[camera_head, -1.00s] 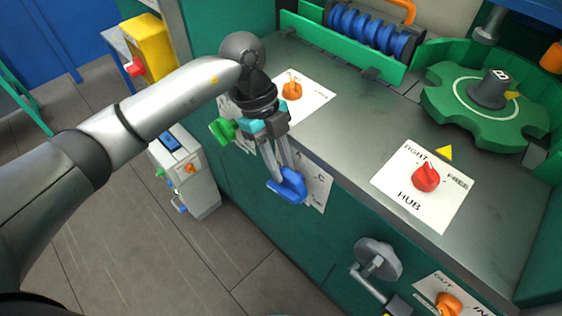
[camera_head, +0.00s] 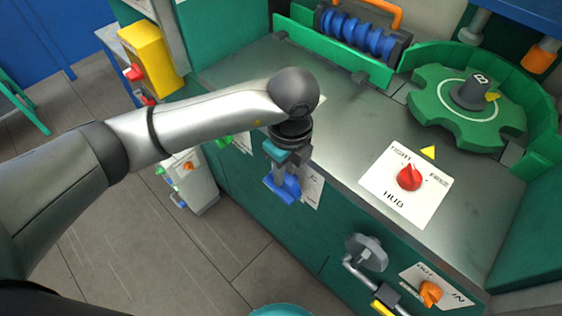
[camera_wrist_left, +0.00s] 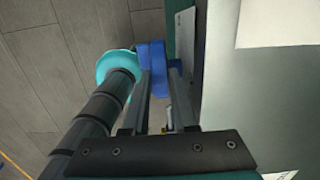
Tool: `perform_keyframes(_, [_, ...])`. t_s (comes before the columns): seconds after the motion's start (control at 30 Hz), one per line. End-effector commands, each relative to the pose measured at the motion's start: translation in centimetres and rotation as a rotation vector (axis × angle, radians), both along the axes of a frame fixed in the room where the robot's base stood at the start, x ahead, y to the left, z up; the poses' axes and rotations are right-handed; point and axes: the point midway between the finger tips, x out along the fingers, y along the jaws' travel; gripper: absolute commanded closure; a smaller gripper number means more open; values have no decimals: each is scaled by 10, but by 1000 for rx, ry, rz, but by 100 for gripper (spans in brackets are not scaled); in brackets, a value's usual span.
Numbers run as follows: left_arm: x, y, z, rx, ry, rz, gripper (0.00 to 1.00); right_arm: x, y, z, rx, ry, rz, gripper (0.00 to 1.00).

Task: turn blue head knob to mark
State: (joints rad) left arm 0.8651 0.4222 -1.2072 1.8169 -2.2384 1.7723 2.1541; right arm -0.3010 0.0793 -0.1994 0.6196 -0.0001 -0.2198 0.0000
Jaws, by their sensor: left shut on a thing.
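The blue head knob (camera_head: 283,187) sticks out from the green front panel of the machine. It also shows in the left wrist view (camera_wrist_left: 152,68), between the fingertips. My left gripper (camera_head: 280,180) points down at the panel and is shut on the blue knob; its fingers also show in the left wrist view (camera_wrist_left: 158,85). A white label plate (camera_head: 313,187) with letters sits behind the knob, mostly covered by the gripper, and the mark cannot be made out. My right gripper is not in view.
A red knob (camera_head: 409,178) stands on the white HUB plate on the worktop. A grey crank (camera_head: 366,254) and an orange knob (camera_head: 430,292) are on the front, right of my left gripper. A green star wheel (camera_head: 466,108) stands at the back right. The floor at front left is clear.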

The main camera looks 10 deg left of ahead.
Motion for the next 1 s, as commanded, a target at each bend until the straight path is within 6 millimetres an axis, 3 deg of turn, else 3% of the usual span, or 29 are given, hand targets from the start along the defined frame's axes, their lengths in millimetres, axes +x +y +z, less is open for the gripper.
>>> perform_keyframes(0.33, [-3,-6,1,115,-88,1,100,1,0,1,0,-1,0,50])
perform_keyframes(0.83, [-4,-6,0,135,-100,2,100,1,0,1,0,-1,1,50])
perform_keyframes(0.87, [-4,-6,0,135,-100,2,73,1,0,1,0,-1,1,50])
perform_keyframes(1.0, [-4,-6,0,134,-99,2,61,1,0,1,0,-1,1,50])
